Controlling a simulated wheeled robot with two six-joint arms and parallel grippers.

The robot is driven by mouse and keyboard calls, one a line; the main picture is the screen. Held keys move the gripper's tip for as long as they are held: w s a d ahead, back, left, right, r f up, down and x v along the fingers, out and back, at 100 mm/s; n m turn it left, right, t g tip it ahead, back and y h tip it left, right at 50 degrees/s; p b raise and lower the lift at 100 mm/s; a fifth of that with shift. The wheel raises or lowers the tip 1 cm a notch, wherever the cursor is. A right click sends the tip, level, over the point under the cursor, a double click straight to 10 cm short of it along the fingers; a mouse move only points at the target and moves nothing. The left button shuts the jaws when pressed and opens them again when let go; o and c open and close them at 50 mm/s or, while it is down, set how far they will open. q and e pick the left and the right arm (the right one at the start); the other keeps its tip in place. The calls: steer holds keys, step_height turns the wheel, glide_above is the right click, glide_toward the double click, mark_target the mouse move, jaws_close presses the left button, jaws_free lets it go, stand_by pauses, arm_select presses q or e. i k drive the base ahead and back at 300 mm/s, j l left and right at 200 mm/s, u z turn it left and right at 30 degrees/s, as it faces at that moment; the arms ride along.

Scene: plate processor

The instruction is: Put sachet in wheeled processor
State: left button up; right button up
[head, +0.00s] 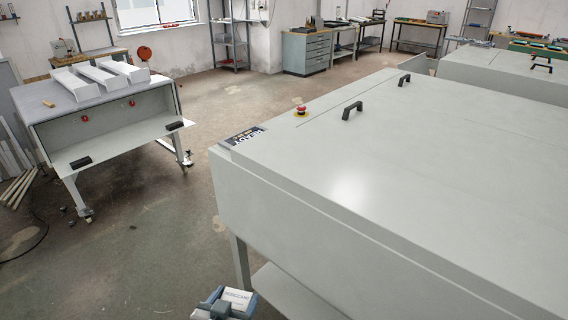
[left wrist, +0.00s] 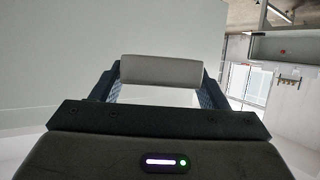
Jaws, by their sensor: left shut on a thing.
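A white sachet with printed lettering (head: 237,296) is at the bottom of the head view, held in my left gripper (head: 226,302). The left wrist view shows the sachet (left wrist: 161,70) as a pale block between the two fingers (left wrist: 160,92), which are shut on it. The wheeled processor (head: 60,138) stands at the left of the head view, on legs with castors. Its front is open, with a panel bearing two black handles lowered outward. The sachet is well apart from it, beside the near large cabinet. My right gripper is not in view.
A large grey cabinet (head: 420,150) with black handles and a red button (head: 301,110) fills the right. White channel-shaped pieces (head: 100,77) lie on the wheeled processor. Floor between the cabinet and processor is clear. Planks (head: 18,188) and a cable lie at far left.

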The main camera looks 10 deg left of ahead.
mark_target(120, 133)
steer(key=i+j+u, duration=0.25)
steer(key=u, duration=0.15)
steer(key=i+j+u, duration=0.65)
steer(key=u, duration=0.2)
steer(key=i+u, duration=0.4)
steer(key=i+j+u, duration=0.1)
steer(key=i+u, duration=0.2)
steer(key=i, duration=1.3)
steer(key=i+l+z, duration=0.2)
steer(key=i+z, duration=0.25)
steer(key=i, duration=0.35)
steer(key=i+j+z, duration=0.1)
steer(key=i+z, duration=0.3)
steer(key=i, duration=0.35)
